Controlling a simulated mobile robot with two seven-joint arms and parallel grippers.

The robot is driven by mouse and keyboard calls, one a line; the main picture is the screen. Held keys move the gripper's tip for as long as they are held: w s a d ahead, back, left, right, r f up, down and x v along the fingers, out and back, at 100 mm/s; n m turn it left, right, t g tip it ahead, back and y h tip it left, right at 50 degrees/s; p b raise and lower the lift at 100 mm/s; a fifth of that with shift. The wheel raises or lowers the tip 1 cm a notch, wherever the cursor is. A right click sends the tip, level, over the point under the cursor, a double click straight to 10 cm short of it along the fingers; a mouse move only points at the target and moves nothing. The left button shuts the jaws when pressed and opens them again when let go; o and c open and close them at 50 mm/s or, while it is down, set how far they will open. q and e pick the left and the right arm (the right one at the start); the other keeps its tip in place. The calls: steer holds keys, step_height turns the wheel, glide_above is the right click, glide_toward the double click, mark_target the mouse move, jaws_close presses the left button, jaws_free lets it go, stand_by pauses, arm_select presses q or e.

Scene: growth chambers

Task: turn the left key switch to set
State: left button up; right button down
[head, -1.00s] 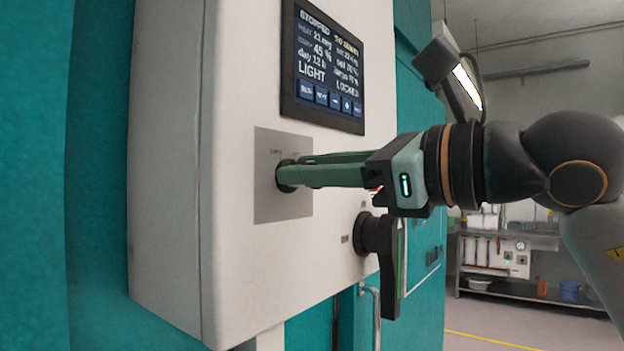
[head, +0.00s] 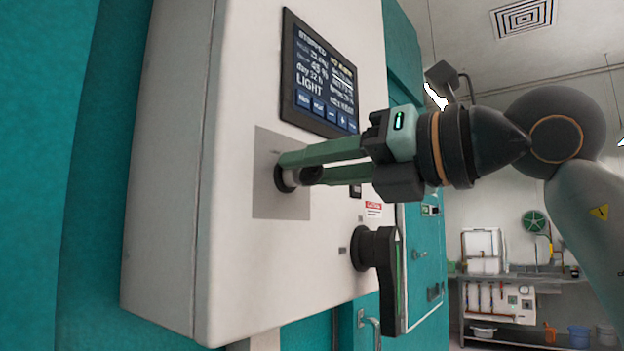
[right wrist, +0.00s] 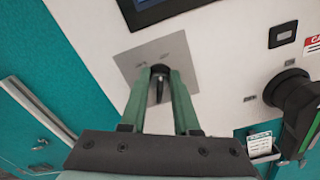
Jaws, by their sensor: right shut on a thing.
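The left key switch (head: 284,178) is a dark round switch on a grey square plate (head: 262,204) on the front of a white control box. My right gripper (head: 290,168) reaches in from the right, with its two green fingers closed on the key at the switch. In the right wrist view the switch (right wrist: 160,69) shows at the fingertips, with the dark key between the fingers. The label above the switch is too small to read, so its set position cannot be made out. My left gripper is not in view.
A black rotary handle (head: 388,280) sticks out from the box below and right of the switch. A lit display (head: 320,75) sits above the plate. Teal chamber walls stand around the box. A shelf with equipment (head: 515,300) is far behind on the right.

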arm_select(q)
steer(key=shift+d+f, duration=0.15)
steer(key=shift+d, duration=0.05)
arm_select(e)
steer(key=shift+f+m, duration=0.1)
steer(key=shift+m, duration=0.3)
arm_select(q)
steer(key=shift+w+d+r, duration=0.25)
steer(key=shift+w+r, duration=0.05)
arm_select(e)
steer(key=c, duration=1)
jaws_free()
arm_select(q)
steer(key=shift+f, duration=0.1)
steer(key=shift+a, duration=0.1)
arm_select(e)
steer(key=shift+d+b, duration=0.15)
steer(key=shift+b, duration=0.15)
arm_select(q)
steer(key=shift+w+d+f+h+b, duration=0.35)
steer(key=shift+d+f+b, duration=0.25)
steer(key=shift+b, duration=0.5)
arm_select(e)
steer(key=v, duration=1.2)
steer(key=shift+s+d, duration=0.1)
steer(key=shift+s, duration=0.05)
